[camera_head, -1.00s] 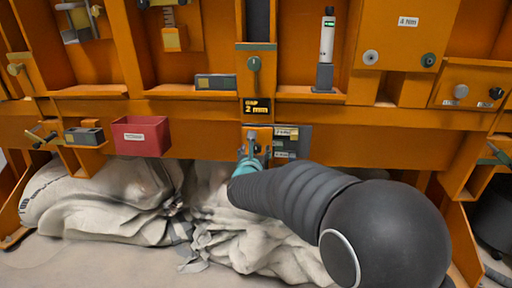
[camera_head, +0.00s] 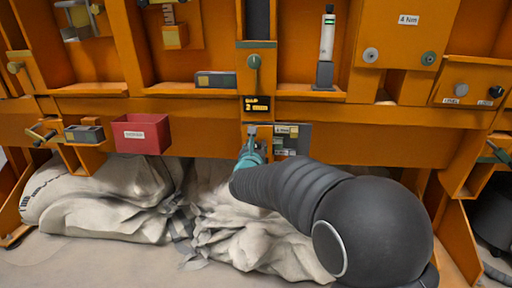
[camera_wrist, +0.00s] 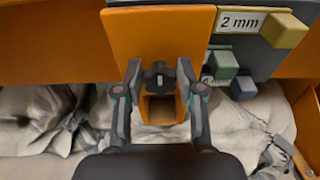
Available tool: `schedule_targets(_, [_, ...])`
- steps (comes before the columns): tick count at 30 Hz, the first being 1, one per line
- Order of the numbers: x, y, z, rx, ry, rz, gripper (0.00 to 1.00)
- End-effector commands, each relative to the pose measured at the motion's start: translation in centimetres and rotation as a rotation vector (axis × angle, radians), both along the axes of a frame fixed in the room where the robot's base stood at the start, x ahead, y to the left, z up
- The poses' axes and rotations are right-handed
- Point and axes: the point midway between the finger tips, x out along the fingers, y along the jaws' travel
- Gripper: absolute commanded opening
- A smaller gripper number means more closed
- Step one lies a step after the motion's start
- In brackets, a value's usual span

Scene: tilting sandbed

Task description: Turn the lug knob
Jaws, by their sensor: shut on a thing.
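The dark lug knob (camera_wrist: 160,76) shows in the wrist view on an orange plate, above a small square opening. It has rounded lobes and a pale mark at its middle. My gripper (camera_wrist: 159,72) has one fingertip on each side of the knob and is shut on it. In the head view my gripper (camera_head: 252,146) is at the small orange bracket below the "2 mm" display (camera_head: 257,106). There the fingers and wrist hide most of the knob.
A dark panel (camera_wrist: 265,55) with a "2 mm" label and yellow, green and grey blocks stands close right of my gripper. A red bin (camera_head: 141,134) hangs at left. Crumpled pale sacks (camera_head: 110,200) lie below the orange frame. A green-grey knob (camera_head: 254,62) sits above the display.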

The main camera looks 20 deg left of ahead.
Motion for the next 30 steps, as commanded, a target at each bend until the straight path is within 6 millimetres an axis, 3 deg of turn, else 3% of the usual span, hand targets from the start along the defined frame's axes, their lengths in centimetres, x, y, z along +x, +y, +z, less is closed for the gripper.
schedule_targets(11, [-0.07, 0.29, -0.18, -0.161, -0.04, -0.029, 0.03])
schedule_targets(30, [-0.1, 0.8, -0.38, -0.733, -0.178, -0.134, 0.03])
